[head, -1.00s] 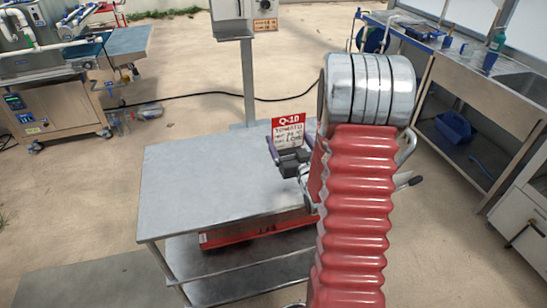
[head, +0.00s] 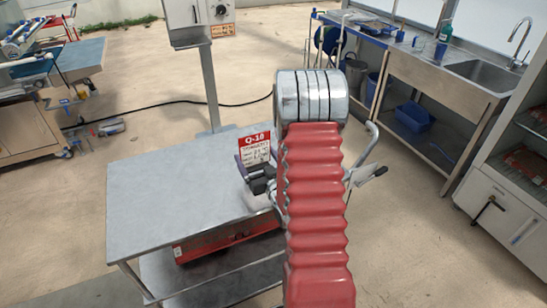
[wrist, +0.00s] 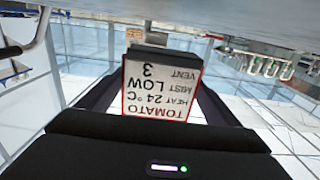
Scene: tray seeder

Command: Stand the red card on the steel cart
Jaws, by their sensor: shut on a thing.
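The red card (head: 255,150) has a red "Q-18" header and a white written face. It is held upright above the far right part of the steel cart (head: 165,195). My gripper (head: 254,172) is shut on its lower part. In the wrist view the card (wrist: 160,90) sits between my fingers, its tomato, heat, mist and vent text upside down. The cart's grey top (wrist: 235,12) fills the upper edge there. I cannot tell whether the card touches the cart top. My arm hides the cart's right end in the head view.
A red box (head: 215,240) lies on the cart's lower shelf. A post with a grey control box (head: 200,20) stands behind the cart. A steel sink bench (head: 440,75) is at the right back. The visible cart top is bare.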

